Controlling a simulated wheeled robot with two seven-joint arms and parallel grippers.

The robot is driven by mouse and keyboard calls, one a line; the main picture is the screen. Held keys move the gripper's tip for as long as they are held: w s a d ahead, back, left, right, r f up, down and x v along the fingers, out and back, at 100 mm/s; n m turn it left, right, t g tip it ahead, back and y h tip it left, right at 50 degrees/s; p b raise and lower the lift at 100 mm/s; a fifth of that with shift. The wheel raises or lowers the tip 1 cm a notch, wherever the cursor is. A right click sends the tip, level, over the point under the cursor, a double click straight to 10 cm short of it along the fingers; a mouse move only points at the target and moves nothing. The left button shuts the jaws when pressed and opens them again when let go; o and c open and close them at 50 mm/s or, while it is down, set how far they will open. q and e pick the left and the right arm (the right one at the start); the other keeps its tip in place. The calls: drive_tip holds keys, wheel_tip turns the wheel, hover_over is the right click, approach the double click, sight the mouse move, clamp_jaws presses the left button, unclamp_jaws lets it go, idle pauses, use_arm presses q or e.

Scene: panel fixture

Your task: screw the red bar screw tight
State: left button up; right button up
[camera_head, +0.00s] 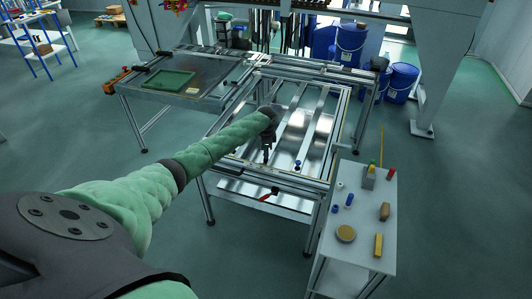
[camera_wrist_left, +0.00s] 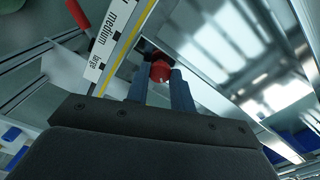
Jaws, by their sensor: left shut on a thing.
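My left gripper (camera_head: 266,157) reaches down over the near part of the metal panel fixture (camera_head: 325,118). In the left wrist view the two dark fingers of the left gripper (camera_wrist_left: 160,84) are closed around the red bar screw (camera_wrist_left: 160,71), whose round red head shows between the fingertips. The screw's lower part is hidden, so I cannot tell how deep it sits. In the head view the gripper hides the screw. My right gripper is not in view.
A blue-topped piece (camera_head: 298,163) stands right of the gripper. A grey side table (camera_head: 355,237) holds several small parts.

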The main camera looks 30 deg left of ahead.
use_arm(q)
drive_tip(key=shift+m, duration=0.5)
drive_tip(key=shift+m+b, duration=0.4)
drive_tip(key=shift+m, duration=1.4)
drive_tip(key=shift+m+b, duration=1)
drive_tip(key=shift+m, duration=1.4)
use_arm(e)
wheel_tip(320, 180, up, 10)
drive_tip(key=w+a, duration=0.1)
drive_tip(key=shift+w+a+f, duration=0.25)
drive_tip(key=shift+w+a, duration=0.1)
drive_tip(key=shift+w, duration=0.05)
use_arm(q)
drive_tip(key=o, duration=1)
